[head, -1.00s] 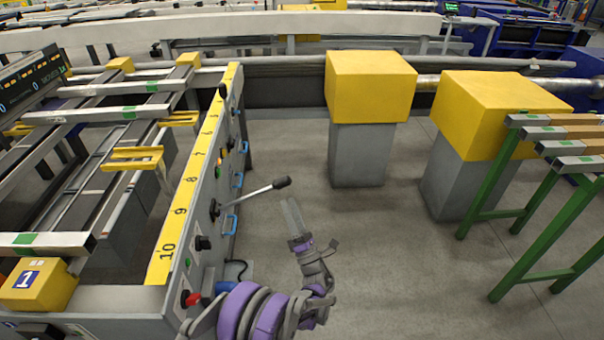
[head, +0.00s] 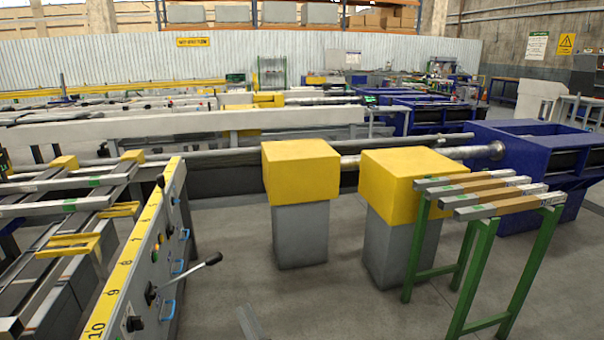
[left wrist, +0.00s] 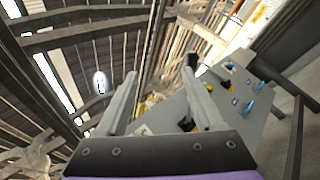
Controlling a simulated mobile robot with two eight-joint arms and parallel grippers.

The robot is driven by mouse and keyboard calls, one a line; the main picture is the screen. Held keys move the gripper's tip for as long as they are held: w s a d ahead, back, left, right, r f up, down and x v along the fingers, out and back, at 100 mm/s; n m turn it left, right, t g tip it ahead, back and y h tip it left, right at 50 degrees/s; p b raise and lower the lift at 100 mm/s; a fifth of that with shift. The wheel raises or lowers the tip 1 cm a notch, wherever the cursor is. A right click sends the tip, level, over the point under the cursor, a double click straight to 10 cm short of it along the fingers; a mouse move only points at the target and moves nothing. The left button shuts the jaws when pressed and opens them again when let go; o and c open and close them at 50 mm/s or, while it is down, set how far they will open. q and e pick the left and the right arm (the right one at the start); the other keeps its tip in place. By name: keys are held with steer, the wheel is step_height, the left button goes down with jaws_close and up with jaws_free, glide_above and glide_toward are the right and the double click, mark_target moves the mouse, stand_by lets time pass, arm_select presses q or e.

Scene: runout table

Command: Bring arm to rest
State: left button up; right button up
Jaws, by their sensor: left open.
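My left gripper (head: 248,322) shows only as grey fingertips at the bottom edge of the head view, right of the runout table's control panel (head: 150,262). In the left wrist view my left gripper (left wrist: 160,98) has its two fingers spread apart, with nothing between them. A lever with a black knob (head: 212,259) sticks out from the panel, up and left of the fingertips in the head view. The panel with blue handles also shows at the right of the left wrist view (left wrist: 232,105). The rest of my left arm is out of the head view. My right gripper is not in view.
Two yellow-topped grey pillars (head: 300,172) (head: 400,180) stand ahead. A green stand (head: 478,270) carrying metal-ended bars is at the right. Bare floor (head: 330,310) lies between panel, pillars and stand. A blue machine (head: 520,145) stands behind the stand.

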arm_select(q)
steer(key=s+a+r+n+g, duration=0.2)
steer(key=a+r+n+g, duration=0.1)
steer(key=a+n+g, duration=0.5)
steer(key=s+a+n+g+h, duration=0.3)
steer(key=s+a+n+g, duration=0.2)
steer(key=s+a+n, duration=0.45)
steer(key=s+d+f+n+g+h, duration=0.1)
steer(key=s+d+f+n+h, duration=0.3)
steer(key=s+n, duration=0.4)
steer(key=s+d+f+n+g+h, duration=0.1)
steer(key=s+d+n+h, duration=0.5)
steer(key=s, duration=0.5)
steer(key=s+d+f+n+g+h, duration=0.1)
steer(key=s+d+f+n+h, duration=0.3)
steer(key=s+n, duration=0.45)
step_height(320, 180, up, 28)
steer(key=t+y+p, duration=0.1)
steer(key=p, duration=2.2)
steer(key=shift+w+d+f+m, duration=0.15)
steer(key=shift+w+d+m, duration=0.05)
steer(key=shift+w+m, duration=0.25)
steer(key=shift+c, duration=0.2)
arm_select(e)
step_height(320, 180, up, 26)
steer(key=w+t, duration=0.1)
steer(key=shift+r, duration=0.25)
